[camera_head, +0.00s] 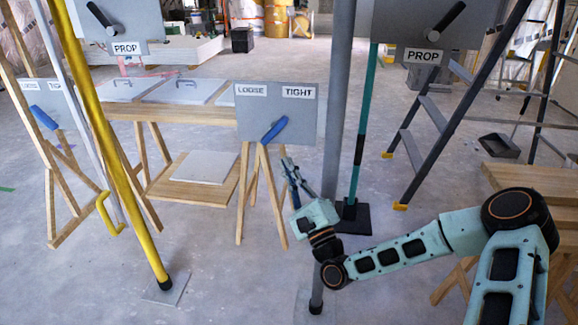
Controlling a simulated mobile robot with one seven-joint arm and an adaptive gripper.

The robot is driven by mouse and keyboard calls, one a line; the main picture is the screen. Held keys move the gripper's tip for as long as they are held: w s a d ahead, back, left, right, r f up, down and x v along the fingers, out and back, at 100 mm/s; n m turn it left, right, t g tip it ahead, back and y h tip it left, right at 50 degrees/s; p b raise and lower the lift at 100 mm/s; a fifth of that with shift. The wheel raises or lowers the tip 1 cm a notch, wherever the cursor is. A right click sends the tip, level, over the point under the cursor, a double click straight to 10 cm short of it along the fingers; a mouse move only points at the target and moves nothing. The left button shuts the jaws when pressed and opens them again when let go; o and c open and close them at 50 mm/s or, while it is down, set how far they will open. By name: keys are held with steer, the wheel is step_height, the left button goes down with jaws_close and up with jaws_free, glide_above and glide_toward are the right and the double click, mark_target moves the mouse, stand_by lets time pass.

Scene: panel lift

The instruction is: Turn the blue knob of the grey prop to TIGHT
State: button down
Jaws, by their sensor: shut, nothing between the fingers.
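The grey prop (338,110) is an upright grey pole right of centre. A grey plate (300,122) stands beside it, with LOOSE on the left and TIGHT on the right. The blue knob (274,130) on this plate is a slanted bar. Its upper end points up and right, toward the TIGHT side; its lower end points down and left. My gripper (288,163) is shut and empty. In the picture its fingertips are just below the plate, below and right of the knob and apart from it.
A yellow prop (110,150) stands at left near another plate with a blue knob (44,117). A green prop (362,130) stands right of the grey one. Wooden trestles and a bench (150,113) are behind. A stepladder (440,110) is at right. Front-left floor is mostly clear.

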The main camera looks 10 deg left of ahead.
steer(key=v, duration=0.9)
steer(key=shift+p, duration=0.45)
steer(key=shift+r, duration=0.1)
